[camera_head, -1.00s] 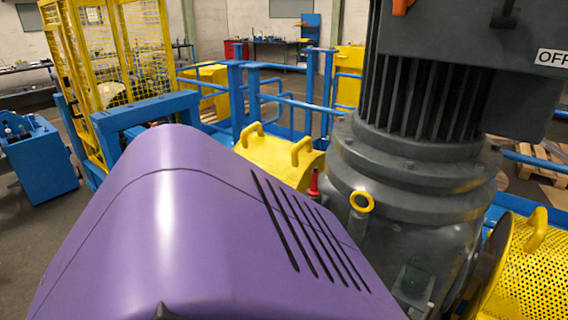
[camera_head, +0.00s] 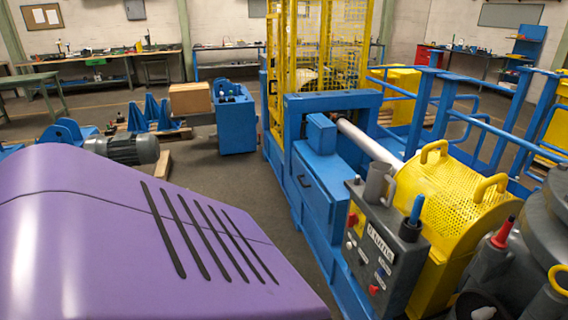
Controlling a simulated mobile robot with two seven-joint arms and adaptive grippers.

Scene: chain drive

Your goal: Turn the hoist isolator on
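No switch that I can surely tell is the hoist isolator is in view. A grey control panel (camera_head: 392,272) stands right of centre, on the near side of the blue frame. It carries a red knob on a yellow plate (camera_head: 353,219), a white label (camera_head: 381,243) too small to read surely, several small buttons and a red button (camera_head: 374,290). A blue-handled lever (camera_head: 415,212) stands up at its right edge. A red-handled lever (camera_head: 502,233) stands farther right by the grey housing (camera_head: 545,222). Neither of my grippers is in view.
My own purple cover fills the lower left and hides what lies behind it. A yellow perforated guard (camera_head: 455,198) covers the shaft (camera_head: 368,143). Blue railings (camera_head: 480,120) stand at right. A grey motor (camera_head: 128,148) lies at left. The floor between is open.

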